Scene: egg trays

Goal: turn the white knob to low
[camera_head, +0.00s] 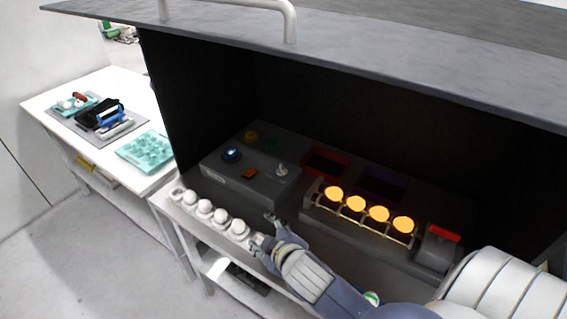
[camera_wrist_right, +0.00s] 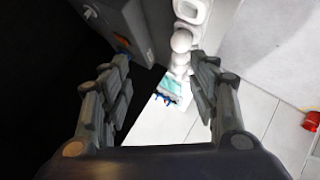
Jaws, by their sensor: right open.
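The white knob (camera_head: 282,170) stands on the right part of the top of a grey control box (camera_head: 240,182) inside the dark cabinet. It is too small to read its setting. My right gripper (camera_head: 260,231) is open and empty, in front of the box and below the knob, apart from it. In the right wrist view the two fingers (camera_wrist_right: 158,62) are spread with nothing between them. My left gripper is not in view.
A blue knob (camera_head: 232,154) and an orange switch (camera_head: 249,174) share the box. White eggs (camera_head: 204,206) stand in a row along the front ledge, close to my gripper. Glowing orange lamps (camera_head: 356,203) are on the right. The cabinet hood (camera_head: 330,50) hangs above.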

